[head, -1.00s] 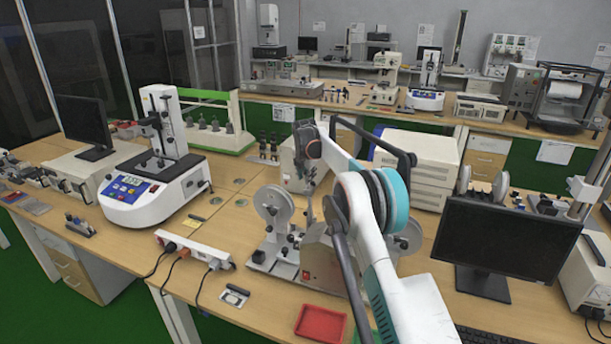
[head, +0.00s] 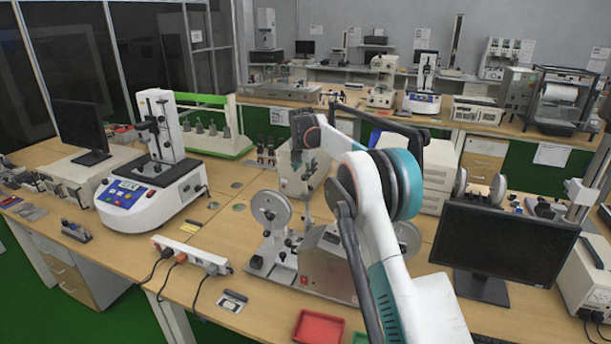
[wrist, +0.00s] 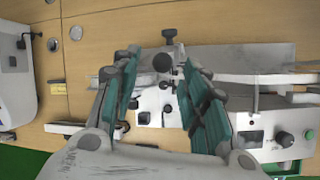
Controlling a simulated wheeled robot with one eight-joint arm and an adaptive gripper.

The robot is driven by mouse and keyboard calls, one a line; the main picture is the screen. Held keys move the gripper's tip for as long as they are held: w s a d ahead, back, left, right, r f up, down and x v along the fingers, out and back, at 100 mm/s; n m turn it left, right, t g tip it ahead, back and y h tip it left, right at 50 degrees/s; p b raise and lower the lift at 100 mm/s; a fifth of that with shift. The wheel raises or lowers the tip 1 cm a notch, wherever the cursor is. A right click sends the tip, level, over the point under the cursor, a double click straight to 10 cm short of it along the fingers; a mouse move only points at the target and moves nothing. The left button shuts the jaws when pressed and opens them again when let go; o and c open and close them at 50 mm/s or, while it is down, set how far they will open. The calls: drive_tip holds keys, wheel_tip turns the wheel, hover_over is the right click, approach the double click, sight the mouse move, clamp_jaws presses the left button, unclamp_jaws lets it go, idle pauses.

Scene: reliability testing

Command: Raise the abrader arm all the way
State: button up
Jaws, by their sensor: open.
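The abrader (head: 325,262) stands on the near bench in the head view, a grey metal box with a red switch and upright grey discs (head: 271,211) beside it. My arm hides part of it. In the wrist view I look down on the machine, with a dark round knob (wrist: 162,62) and small fittings on a pale block (wrist: 150,104). Which part is the abrader arm, and how high it stands, I cannot tell. My gripper (wrist: 158,76) is open, its teal fingers apart on either side of the knob in the picture. I see no contact.
A white tester with a blue panel (head: 128,192) stands to the left. A power strip (head: 192,255) with cables and a red tray (head: 318,328) lie near the front edge. A black monitor (head: 505,245) stands at the right. Some bare bench shows left of the abrader.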

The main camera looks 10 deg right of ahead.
drive_tip(key=shift+a+v, duration=0.2)
drive_tip(key=shift+v, duration=1.3)
drive_tip(key=shift+a+v, duration=0.2)
drive_tip(key=shift+v, duration=1.25)
